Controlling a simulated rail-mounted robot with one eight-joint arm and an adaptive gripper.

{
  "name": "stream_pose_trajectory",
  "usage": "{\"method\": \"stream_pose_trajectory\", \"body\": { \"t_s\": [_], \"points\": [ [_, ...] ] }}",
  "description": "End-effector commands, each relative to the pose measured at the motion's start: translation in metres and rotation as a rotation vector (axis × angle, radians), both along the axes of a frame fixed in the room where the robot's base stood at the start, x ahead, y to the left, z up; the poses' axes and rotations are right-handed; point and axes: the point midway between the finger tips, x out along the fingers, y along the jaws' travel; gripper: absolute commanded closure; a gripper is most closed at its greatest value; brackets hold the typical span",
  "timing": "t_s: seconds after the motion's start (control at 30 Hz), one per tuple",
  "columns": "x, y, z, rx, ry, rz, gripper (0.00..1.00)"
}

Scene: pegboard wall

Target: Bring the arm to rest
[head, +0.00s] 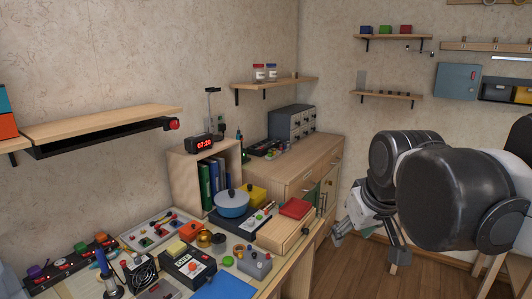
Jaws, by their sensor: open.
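My gripper (367,250) hangs at the right of the head view, beyond the dark rounded links of my arm. Its fingers point down and stand apart, so it is open. I see nothing between them. It is over the wooden floor, to the right of the cluttered desk and clear of it in the picture.
A wooden cabinet (318,158) stands behind. Wall shelves (100,124) hang left and right. Wooden floor (345,277) shows as free room below my gripper.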

Motion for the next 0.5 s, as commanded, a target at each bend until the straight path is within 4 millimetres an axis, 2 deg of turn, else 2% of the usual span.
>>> {"method": "stream_pose_trajectory", "body": {
  "t_s": [0.03, 0.2, 0.33, 0.5],
  "points": [
    [-0.016, -0.004, -0.009, 0.010, -0.012, -0.024, 0.58],
    [-0.059, -0.014, -0.038, 0.053, -0.055, -0.114, 0.58],
    [-0.086, -0.020, -0.061, 0.082, -0.084, -0.172, 0.58],
    [-0.106, -0.024, -0.081, 0.108, -0.108, -0.219, 0.58]
  ]
}}
